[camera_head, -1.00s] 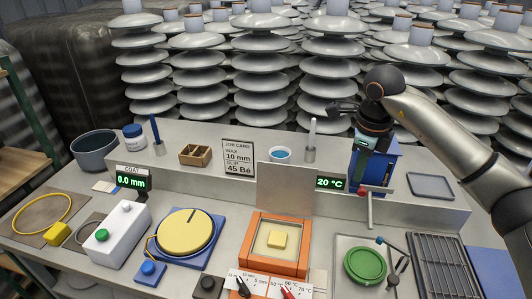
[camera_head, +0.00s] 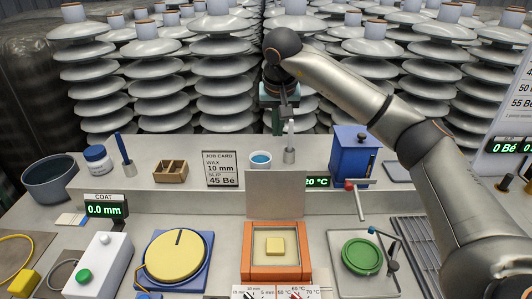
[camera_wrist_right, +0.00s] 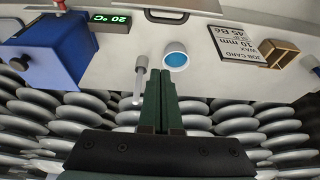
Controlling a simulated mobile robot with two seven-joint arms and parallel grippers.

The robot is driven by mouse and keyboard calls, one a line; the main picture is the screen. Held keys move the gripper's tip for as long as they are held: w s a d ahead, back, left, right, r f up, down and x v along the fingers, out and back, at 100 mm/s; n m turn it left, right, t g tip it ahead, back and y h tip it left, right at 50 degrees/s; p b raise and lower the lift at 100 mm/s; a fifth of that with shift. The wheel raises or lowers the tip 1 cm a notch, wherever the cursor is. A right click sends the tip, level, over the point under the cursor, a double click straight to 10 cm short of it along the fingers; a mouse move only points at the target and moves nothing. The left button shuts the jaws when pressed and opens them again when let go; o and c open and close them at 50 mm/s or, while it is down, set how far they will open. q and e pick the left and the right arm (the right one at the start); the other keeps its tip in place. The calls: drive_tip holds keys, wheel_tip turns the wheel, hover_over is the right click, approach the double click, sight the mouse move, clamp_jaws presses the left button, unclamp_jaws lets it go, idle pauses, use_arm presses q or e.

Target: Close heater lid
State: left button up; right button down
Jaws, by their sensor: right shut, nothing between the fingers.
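The heater (camera_head: 250,273) is an orange square frame with a yellow block (camera_head: 275,246) inside it. Its lid (camera_head: 275,194) is a grey plate standing upright at the heater's back edge, so the heater is open on top. My right gripper (camera_head: 283,128) hangs above the back shelf, behind and above the lid, near the grey holder with a white rod. In the right wrist view the fingers (camera_wrist_right: 161,85) are together with nothing between them. The lid is not clearly made out in that view beyond a dark handle-like edge at the top. My left gripper is not in view.
A blue box (camera_head: 352,155) with a red-knobbed lever stands right of the lid. A blue cup (camera_head: 261,160), a rod holder (camera_head: 289,156) and a job card (camera_head: 220,169) are on the shelf. A green dish (camera_head: 362,257) lies right of the heater, a yellow disc (camera_head: 174,256) left.

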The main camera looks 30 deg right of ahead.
sight(275, 191)
wheel_tip(275, 191, down, 9)
drive_tip(key=p, duration=0.1)
drive_tip(key=shift+s+f, duration=0.15)
drive_tip(key=shift+s, duration=0.2)
drive_tip(key=shift+a, duration=0.1)
idle(0.4)
